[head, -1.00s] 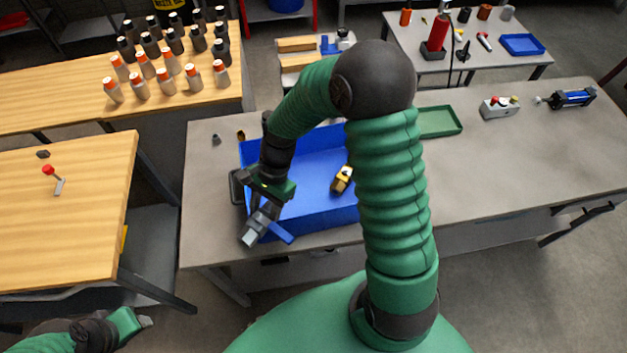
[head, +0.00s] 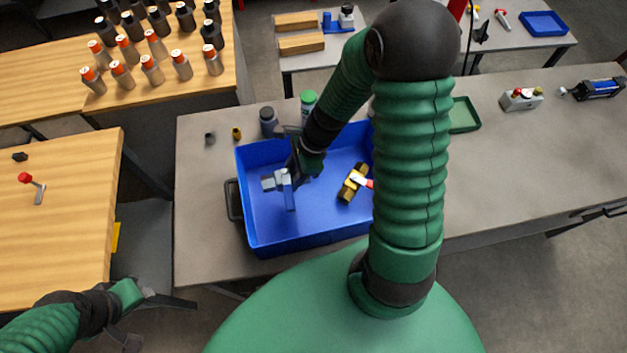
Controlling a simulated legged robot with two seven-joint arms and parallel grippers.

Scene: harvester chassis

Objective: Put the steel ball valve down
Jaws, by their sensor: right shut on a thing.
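The steel ball valve (head: 271,183) is a grey metal body with a blue lever handle. My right gripper (head: 290,175) is shut on it and holds it over the left part of the blue bin (head: 308,235), inside the rim as seen from above. The blue handle points down in the picture. I cannot tell whether the valve touches the bin floor. The gripper's fingers are partly hidden by the wrist. My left gripper (head: 135,293) is at the lower left, far from the valve; its finger opening does not show clearly.
A brass valve with a red handle (head: 352,183) lies in the bin's right part. Dark and green-capped bottles (head: 308,101) stand behind the bin. A green tray (head: 464,114) is to the right. Bottles crowd the wooden table at back left. The grey bench's left end is mostly clear.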

